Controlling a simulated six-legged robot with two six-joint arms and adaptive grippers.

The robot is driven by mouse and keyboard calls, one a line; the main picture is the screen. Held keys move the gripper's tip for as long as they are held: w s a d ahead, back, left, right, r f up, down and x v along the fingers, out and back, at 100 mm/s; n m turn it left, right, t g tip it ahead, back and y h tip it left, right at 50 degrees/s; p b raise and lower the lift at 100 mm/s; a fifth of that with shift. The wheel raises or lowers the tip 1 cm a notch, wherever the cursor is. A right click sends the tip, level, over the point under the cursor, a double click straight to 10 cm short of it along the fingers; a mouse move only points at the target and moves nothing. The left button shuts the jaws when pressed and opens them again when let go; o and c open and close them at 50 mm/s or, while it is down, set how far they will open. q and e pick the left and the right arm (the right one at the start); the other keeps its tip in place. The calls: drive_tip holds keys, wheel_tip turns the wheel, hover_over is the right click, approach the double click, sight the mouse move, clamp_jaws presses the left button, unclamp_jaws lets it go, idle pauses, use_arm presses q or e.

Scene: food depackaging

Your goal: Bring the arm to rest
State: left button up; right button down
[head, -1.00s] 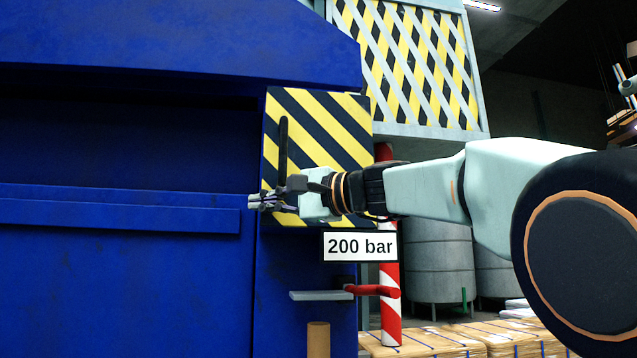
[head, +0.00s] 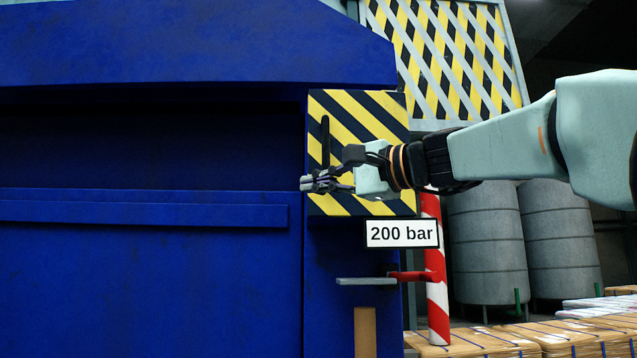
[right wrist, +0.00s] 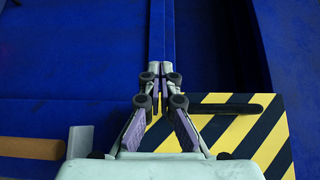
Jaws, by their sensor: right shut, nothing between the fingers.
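My right gripper (head: 306,184) reaches in from the right in the head view, in front of a yellow and black striped panel (head: 375,112) on a blue machine (head: 150,265). Its fingers are together and hold nothing. In the right wrist view the gripper (right wrist: 160,75) shows with its fingertips side by side, pointing at the blue machine. The striped panel (right wrist: 262,140) lies at the lower right there. I cannot tell whether the fingertips touch the machine. My left gripper is not in view.
Below the arm are a "200 bar" sign (head: 401,233), a grey ledge (head: 366,281) with a red lever (head: 412,276), and a red and white post (head: 437,310). Grey tanks (head: 485,245) and strapped boxes (head: 545,335) stand behind at the right. A lattice guard (head: 450,60) is above.

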drive_tip(key=s+b, duration=0.3)
drive_tip(key=s, duration=0.3)
drive_tip(key=shift+s+d, duration=0.3)
